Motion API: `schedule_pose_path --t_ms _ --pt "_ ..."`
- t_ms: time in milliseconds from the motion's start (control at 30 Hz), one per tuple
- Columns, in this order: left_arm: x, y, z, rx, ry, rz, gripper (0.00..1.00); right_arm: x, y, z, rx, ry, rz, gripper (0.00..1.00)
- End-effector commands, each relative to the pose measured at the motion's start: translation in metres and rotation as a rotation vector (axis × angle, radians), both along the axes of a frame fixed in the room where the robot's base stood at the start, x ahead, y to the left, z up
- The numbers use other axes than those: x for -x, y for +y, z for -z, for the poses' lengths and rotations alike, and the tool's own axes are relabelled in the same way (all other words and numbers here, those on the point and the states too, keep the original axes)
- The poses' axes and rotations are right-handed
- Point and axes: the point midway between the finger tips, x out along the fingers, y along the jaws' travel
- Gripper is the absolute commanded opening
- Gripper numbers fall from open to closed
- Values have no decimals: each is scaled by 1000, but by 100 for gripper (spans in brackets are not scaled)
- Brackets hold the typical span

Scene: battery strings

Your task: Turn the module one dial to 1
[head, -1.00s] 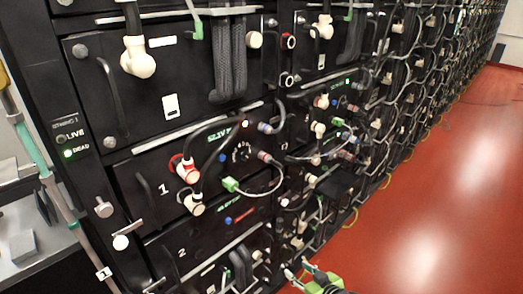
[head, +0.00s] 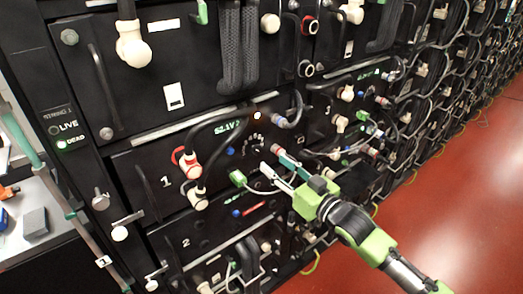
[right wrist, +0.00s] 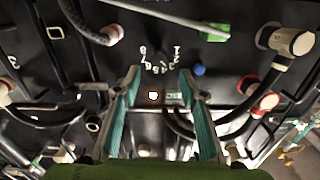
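The module one dial (head: 252,146) is a small dark dial ringed with white numbers on the black front panel of the module marked 1 (head: 165,182). In the right wrist view the dial (right wrist: 160,57) appears upside down, just beyond the fingertips; its pointer setting is too small to read. My right gripper (head: 273,162) is in front of the panel, just right of and below the dial. In the right wrist view its teal-padded fingers (right wrist: 158,75) are spread apart with nothing between them. My left gripper is not in view.
Red-ringed and white cable plugs (head: 186,160) stick out at left. A blue button (head: 231,151) is beside the dial. The red floor (head: 460,210) at right is clear.

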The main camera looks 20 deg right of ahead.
Motion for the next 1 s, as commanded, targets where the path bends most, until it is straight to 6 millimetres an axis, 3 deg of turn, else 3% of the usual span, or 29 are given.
schedule_pose_path --t_ms 200,400,833,1000 --pt "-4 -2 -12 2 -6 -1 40 -40 14 -3 0 -1 1 38" --pt "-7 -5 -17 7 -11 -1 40 -64 23 -1 0 1 1 38" --pt "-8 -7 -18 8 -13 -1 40 -72 26 1 1 1 0 38" --pt "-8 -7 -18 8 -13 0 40 -72 26 1 1 1 0 0"
